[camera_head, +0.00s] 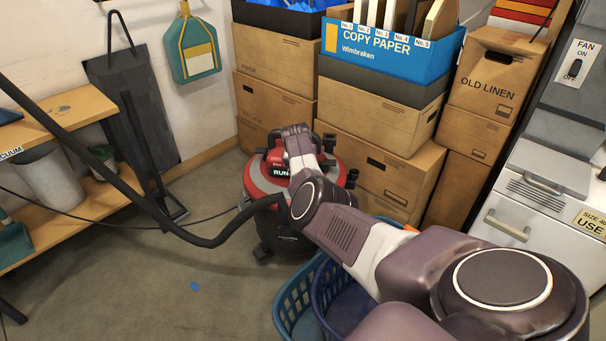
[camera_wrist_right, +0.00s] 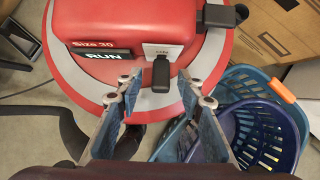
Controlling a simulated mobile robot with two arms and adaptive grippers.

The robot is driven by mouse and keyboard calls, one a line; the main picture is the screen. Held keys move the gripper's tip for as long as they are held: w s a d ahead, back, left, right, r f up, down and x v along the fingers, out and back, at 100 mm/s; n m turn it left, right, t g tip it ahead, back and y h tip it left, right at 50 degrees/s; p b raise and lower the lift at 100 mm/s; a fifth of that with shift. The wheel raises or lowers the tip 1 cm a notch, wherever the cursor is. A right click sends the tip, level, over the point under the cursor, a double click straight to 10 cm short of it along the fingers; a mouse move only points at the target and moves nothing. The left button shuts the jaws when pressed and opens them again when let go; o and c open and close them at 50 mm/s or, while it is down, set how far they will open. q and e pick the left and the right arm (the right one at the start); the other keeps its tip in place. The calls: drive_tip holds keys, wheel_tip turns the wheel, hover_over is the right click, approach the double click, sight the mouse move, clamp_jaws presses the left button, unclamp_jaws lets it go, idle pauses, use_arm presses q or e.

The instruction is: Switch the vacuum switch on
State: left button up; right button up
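The red and grey shop vacuum (camera_head: 254,183) stands on the floor, with a label reading RUN on its front. In the right wrist view the vacuum's lid (camera_wrist_right: 118,30) fills the upper middle. A small black switch lever (camera_wrist_right: 161,73) points downward below a white plate (camera_wrist_right: 163,51) whose print is too small to read. My right gripper (camera_wrist_right: 160,88) is open, its two blue-padded fingers apart on either side of the lever, with no contact visible. In the head view my right arm reaches over the vacuum and hides part of its front. My left gripper is not in view.
Blue laundry baskets (camera_head: 291,302) stand right of the vacuum. A black hose (camera_head: 160,218) runs leftward from it. Cardboard boxes (camera_head: 379,117) are stacked behind. A fan switch (camera_head: 575,68) marked ON and OFF is at right. Open floor lies at front left.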

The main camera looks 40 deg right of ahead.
drive_tip(key=shift+v, duration=0.8)
drive_tip(key=v, duration=1)
drive_tip(key=shift+r, duration=0.2)
drive_tip(key=shift+a, duration=0.1)
